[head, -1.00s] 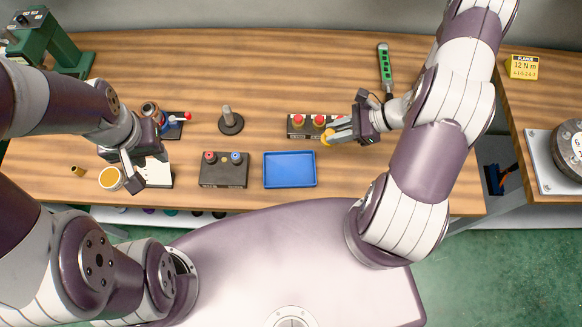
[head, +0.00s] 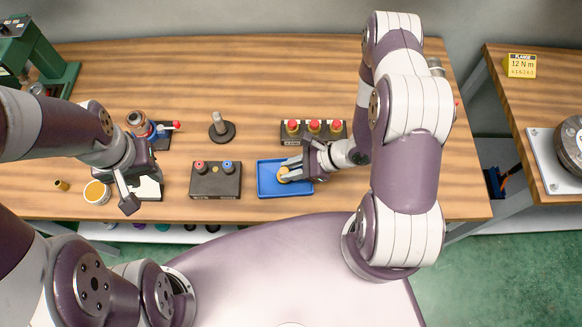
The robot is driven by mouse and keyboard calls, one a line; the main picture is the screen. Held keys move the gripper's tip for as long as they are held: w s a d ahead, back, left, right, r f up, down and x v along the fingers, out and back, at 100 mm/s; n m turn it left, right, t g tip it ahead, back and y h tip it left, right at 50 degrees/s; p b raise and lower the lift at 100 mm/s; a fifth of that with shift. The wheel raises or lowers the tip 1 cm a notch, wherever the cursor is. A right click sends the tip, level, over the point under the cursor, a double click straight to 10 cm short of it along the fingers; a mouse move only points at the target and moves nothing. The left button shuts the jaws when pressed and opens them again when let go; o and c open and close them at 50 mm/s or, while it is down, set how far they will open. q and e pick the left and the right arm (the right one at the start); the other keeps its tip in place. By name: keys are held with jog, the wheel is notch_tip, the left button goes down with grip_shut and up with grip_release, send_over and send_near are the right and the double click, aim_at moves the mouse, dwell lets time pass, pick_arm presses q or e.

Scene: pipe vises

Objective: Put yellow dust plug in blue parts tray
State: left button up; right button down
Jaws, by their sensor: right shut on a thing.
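The yellow dust plug (head: 283,173) is small and round and sits between the fingertips of my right gripper (head: 288,170). The gripper is shut on it. It is over the left-middle part of the blue parts tray (head: 268,193), a shallow rectangle near the table's front edge. I cannot tell whether the plug touches the tray floor. The fingers partly hide the plug. My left gripper (head: 126,196) hangs at the left, over a white block and beside a yellow-topped cup. Its finger gap is unclear.
A dark box with red and blue knobs (head: 215,181) stands just left of the tray. A box with red buttons (head: 313,133) is behind it. A post on a round base (head: 220,128) stands further back. The yellow-topped cup (head: 96,192) is at the left. Wood at the back is clear.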

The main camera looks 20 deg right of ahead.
jog(key=c, duration=0.9)
grip_release()
jog(key=shift+s+a+f, duration=0.1)
